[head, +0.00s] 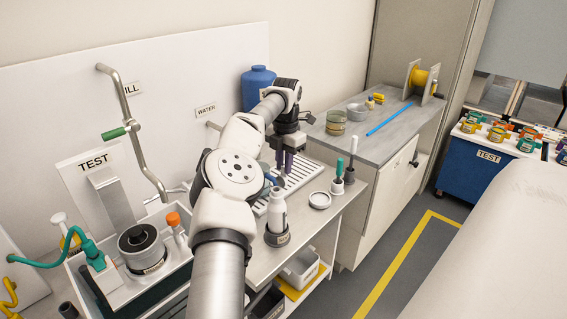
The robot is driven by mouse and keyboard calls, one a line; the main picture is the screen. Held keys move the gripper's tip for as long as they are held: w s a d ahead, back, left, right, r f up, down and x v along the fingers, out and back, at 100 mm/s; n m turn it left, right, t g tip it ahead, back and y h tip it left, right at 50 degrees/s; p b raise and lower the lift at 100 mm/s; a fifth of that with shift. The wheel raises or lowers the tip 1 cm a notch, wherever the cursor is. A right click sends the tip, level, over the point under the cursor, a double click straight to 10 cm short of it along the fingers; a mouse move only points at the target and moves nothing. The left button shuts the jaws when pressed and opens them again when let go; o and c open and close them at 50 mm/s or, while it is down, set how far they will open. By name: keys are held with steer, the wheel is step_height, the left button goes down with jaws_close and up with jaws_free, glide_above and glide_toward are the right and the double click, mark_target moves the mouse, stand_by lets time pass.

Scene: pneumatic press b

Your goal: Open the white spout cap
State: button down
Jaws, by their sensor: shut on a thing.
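My gripper (285,170) points down with dark, purplish fingers, over the slatted drip tray (300,174) and just behind the top of a white bottle. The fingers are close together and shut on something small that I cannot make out. The white bottle (277,213) stands upright in a dark labelled holder (277,238) at the front of the bench. Its narrow white top lies just below the fingertips in the picture. I cannot tell whether they touch, or which part is the spout cap. My arm passes left of the bottle and covers part of the bench.
A white round lid or dish (320,200) and a green-topped tool (338,178) stand right of the bottle. A blue jug (258,88) stands behind my arm. A bent pipe (135,125) and a black-lidded pot (141,247) are at left. A blue stick (390,118) lies on the right bench.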

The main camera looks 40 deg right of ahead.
steer(key=shift+f, duration=0.2)
steer(key=c, duration=1.3)
jaws_free()
steer(key=shift+r, duration=0.1)
steer(key=shift+r, duration=0.15)
